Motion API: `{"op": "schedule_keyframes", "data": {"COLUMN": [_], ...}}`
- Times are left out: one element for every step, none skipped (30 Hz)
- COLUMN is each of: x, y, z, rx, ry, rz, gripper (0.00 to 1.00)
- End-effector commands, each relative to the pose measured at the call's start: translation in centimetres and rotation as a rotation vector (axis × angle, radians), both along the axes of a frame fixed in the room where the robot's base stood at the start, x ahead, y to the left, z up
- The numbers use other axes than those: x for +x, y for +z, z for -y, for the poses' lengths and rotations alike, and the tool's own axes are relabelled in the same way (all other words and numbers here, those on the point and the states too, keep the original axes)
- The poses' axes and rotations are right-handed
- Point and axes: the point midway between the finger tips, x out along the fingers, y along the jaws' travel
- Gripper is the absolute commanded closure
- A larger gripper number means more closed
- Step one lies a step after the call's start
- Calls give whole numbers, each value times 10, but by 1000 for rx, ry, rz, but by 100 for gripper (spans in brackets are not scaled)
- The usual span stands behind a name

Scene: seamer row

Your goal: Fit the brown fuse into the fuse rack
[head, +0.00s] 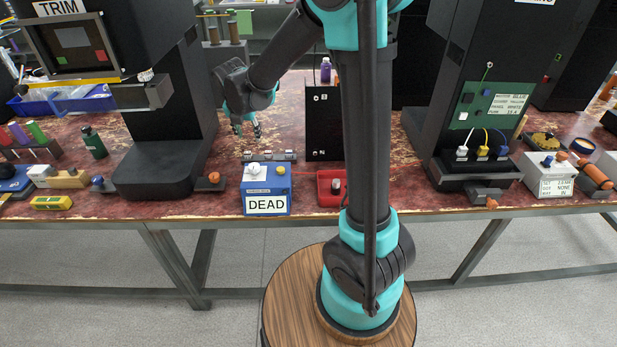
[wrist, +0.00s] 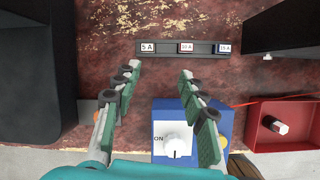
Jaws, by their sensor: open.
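The fuse rack (wrist: 168,49) is a dark strip lying on the bench, with labels 5 A, 10 A and 15 A from left to right in the wrist view. In the head view the rack (head: 262,157) lies behind the blue box. A small pale piece with a dark reddish-brown end (wrist: 278,126) lies in the red tray; it may be the brown fuse, but its colour is uncertain. It also shows in the head view (head: 336,184). My gripper (wrist: 158,72) is open and empty above the bench, just short of the rack; the head view shows it (head: 247,130) over the rack area.
A blue box marked DEAD (head: 265,205) with a white knob stands in front of the rack. The red tray (wrist: 285,147) is to its right. A black upright panel (head: 318,120) stands behind the tray. The TRIM machine (head: 160,165) rises at left. Bare bench lies around the rack.

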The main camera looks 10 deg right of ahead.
Motion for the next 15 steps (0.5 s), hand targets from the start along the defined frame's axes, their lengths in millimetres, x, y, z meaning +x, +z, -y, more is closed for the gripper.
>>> {"op": "schedule_keyframes", "data": {"x": [-10, -17, -27, -35, -43, -54, -63, -71, -83, -92, -101, -113, -122, -132, -144], "y": [1, 1, 1, 0, 0, -1, -2, -3, -5, -6, -8, -11, -13, -15, -19], "z": [17, 26, 39, 49, 59, 71, 79, 88, 98, 106, 113, 123, 130, 136, 144], "rx": [44, 75, 123, 160, 196, 246, 283, 319, 367, 403, 439, 487, 523, 559, 606], "ry": [-109, -185, -297, -386, -475, -594, -683, -773, -891, -980, -1069, -1188, -1278, -1367, -1487], "rz": [5, 8, 12, 16, 20, 24, 28, 31, 36, 39, 43, 47, 51, 54, 59], "gripper": [58, 58, 58, 58, 58, 58, 58, 58, 58, 58, 58, 58, 58, 58, 58]}}
